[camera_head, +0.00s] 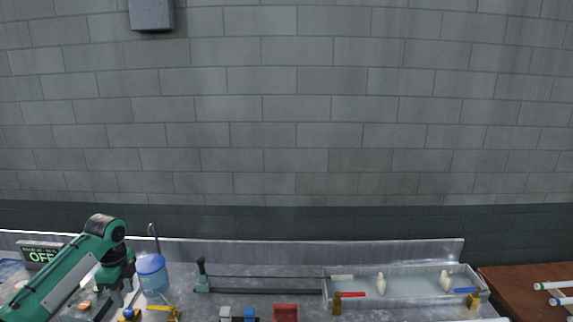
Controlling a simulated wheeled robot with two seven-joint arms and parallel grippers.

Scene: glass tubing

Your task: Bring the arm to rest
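My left arm, green with dark joints, comes in from the lower left. My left gripper (123,295) points down over the left part of the grey metal bench (215,272). It is small and dark in the picture, and I cannot make out whether its fingers are apart or together. I see nothing clearly held in it. A blue-lidded clear container (152,274) stands just to its right. My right arm and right gripper are not in view.
A yellow item (163,311) lies near the front edge. A red box (285,313) sits at the front middle. A brown table (520,285) with tubes is at far right.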

